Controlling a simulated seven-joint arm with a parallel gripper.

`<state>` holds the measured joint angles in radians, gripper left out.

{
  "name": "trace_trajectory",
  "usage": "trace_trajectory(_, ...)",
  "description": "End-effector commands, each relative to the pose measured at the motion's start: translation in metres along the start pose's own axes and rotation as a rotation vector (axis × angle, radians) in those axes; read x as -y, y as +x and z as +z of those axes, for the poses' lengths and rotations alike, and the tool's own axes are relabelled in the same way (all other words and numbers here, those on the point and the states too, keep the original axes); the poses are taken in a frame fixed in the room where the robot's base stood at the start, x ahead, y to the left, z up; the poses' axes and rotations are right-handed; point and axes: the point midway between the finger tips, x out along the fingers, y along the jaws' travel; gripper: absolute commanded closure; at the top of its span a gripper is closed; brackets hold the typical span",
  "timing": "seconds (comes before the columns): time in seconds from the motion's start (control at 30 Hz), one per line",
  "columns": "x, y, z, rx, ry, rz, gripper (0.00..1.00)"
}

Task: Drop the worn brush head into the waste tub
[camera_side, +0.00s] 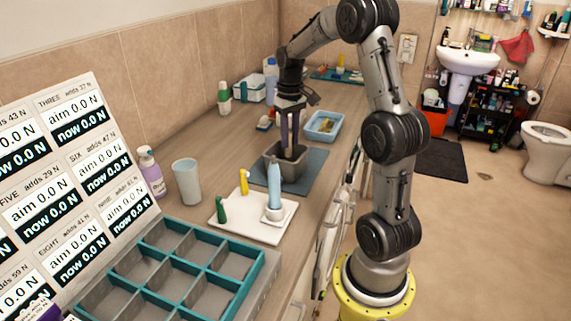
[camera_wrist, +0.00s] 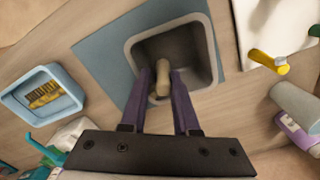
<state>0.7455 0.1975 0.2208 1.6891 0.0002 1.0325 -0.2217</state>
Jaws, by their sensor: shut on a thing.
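My gripper (camera_side: 289,146) points down over the grey waste tub (camera_side: 270,165), with its purple fingers reaching to about the tub's opening. In the wrist view my gripper (camera_wrist: 160,84) is shut on a small tan piece (camera_wrist: 156,79), which I take to be the worn brush head. Its bristles cannot be made out. The piece shows against the inside of the waste tub (camera_wrist: 214,50); whether it touches the tub floor I cannot tell. The tub looks otherwise empty where its inside shows.
The tub stands on a blue-grey mat (camera_side: 313,166). A white board (camera_side: 245,228) in front holds a light-blue toothbrush handle (camera_side: 274,185), a yellow piece (camera_side: 244,182) and a green piece (camera_side: 221,210). A blue tray (camera_side: 310,133) with yellow contents lies behind. A cup (camera_side: 187,181) stands left.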

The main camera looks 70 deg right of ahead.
Motion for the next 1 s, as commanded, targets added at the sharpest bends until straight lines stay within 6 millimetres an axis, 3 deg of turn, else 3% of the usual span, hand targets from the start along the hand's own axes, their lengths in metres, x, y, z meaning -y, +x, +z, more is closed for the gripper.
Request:
trace_trajectory(0.17, 0.000, 0.000, 0.000, 0.000, 0.000, 0.000, 1.00)
trace_trajectory(0.2, 0.000, 0.000, 0.000, 0.001, 0.000, 0.000, 0.64)
trace_trajectory(0.37, 0.000, 0.000, 0.000, 0.001, 0.000, 0.000, 0.36)
trace_trajectory(0.77, 0.000, -0.007, 0.000, -0.001, 0.000, 0.000, 0.36)
trace_trajectory(1.0, 0.000, -0.049, -0.001, -0.006, 0.000, 0.001, 0.36)
